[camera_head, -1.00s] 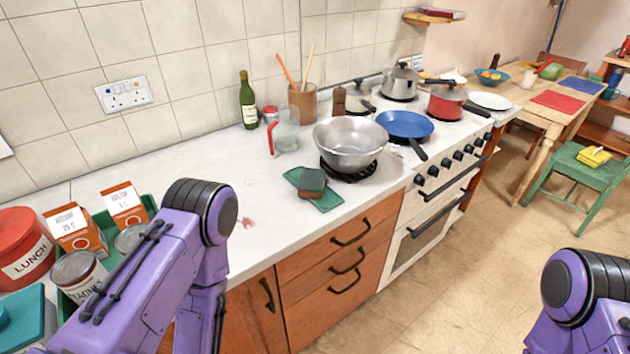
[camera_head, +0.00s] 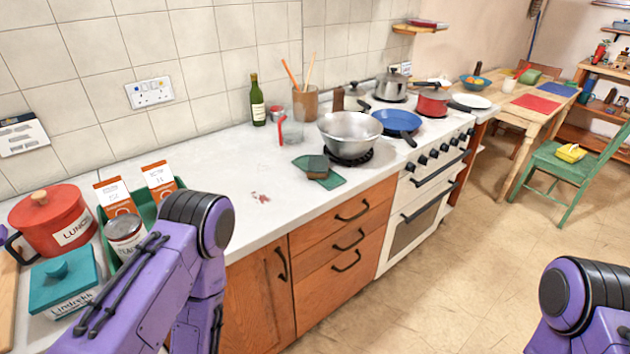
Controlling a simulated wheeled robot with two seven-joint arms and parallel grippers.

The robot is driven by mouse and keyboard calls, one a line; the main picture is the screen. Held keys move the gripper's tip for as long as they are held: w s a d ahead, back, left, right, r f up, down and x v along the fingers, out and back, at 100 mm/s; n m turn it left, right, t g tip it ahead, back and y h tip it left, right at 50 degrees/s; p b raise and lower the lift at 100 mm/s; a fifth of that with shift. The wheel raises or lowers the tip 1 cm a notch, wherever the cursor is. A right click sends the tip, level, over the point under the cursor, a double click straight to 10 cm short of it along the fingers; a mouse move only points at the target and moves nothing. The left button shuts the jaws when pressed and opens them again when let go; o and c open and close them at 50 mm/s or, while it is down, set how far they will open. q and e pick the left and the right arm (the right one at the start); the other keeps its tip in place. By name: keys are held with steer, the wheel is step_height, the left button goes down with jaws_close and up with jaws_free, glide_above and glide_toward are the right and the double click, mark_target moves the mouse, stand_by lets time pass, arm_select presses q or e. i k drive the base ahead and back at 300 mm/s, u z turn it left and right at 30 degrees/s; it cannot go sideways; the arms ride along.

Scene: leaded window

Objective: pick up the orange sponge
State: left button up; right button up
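No plainly orange sponge shows. A small block that looks like a sponge (camera_head: 317,165), dark grey-green on top with a brownish underside, lies on a flat green cloth or mat (camera_head: 331,182) on the white counter, in front of the steel bowl. Nothing holds it. My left arm shows at the lower left and my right arm at the lower right, but neither gripper is in the picture.
A steel bowl (camera_head: 350,134) and a blue pan (camera_head: 397,122) stand behind the sponge-like block. A green tray (camera_head: 147,211) with cartons and a tin, a red lunch pot (camera_head: 54,228) and a teal box (camera_head: 62,283) crowd the left. The mid counter is mostly clear.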

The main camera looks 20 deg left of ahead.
mark_target(318, 165)
steer(key=z, duration=1.15)
steer(key=i, duration=0.8)
steer(key=u, duration=0.2)
